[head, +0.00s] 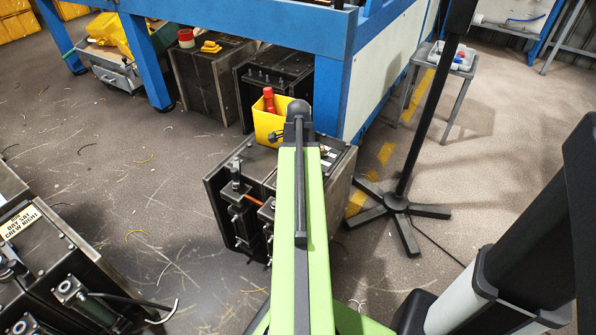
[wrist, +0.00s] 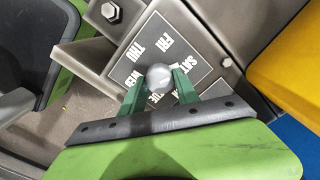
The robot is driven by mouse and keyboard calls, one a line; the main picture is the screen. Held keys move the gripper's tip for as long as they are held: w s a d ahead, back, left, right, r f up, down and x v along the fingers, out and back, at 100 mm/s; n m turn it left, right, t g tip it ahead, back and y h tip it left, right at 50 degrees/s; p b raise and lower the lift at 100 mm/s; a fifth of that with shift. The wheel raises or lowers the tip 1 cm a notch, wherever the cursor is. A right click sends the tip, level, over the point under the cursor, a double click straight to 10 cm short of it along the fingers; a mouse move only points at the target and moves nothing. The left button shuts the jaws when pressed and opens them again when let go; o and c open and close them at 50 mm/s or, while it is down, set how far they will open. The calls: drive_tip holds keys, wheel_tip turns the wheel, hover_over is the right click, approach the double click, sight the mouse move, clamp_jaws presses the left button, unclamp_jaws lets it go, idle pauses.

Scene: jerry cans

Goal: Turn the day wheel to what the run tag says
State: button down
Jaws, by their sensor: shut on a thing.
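The run tag (head: 19,221) is a pale label on the dark machine at the left of the head view. It reads "DAY SAT" and "CREW NIGHT". The day wheel (wrist: 193,48) is a dark plate with white day names in the wrist view; THU, FRI, SAT and WED can be read around its hub. My gripper (wrist: 159,86) has its two green fingers shut on the round grey knob (wrist: 158,75) at the wheel's middle. The fingers cover part of the lower names. In the head view my arm hides the gripper and most of the wheel.
A yellow bin (head: 268,128) with a red item stands just behind my arm; its yellow edge (wrist: 290,60) is close at the right of the wrist view. A blue bench (head: 240,22) is behind. A black stand (head: 396,203) is at right. Floor at left centre is open.

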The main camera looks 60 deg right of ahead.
drive_tip(key=shift+m, duration=0.6)
drive_tip(key=c, duration=0.9)
unclamp_jaws()
drive_tip(key=shift+r, duration=0.1)
wheel_tip(320, 180, up, 17)
drive_tip(key=p, duration=1.7)
drive_tip(key=shift+r, duration=0.1)
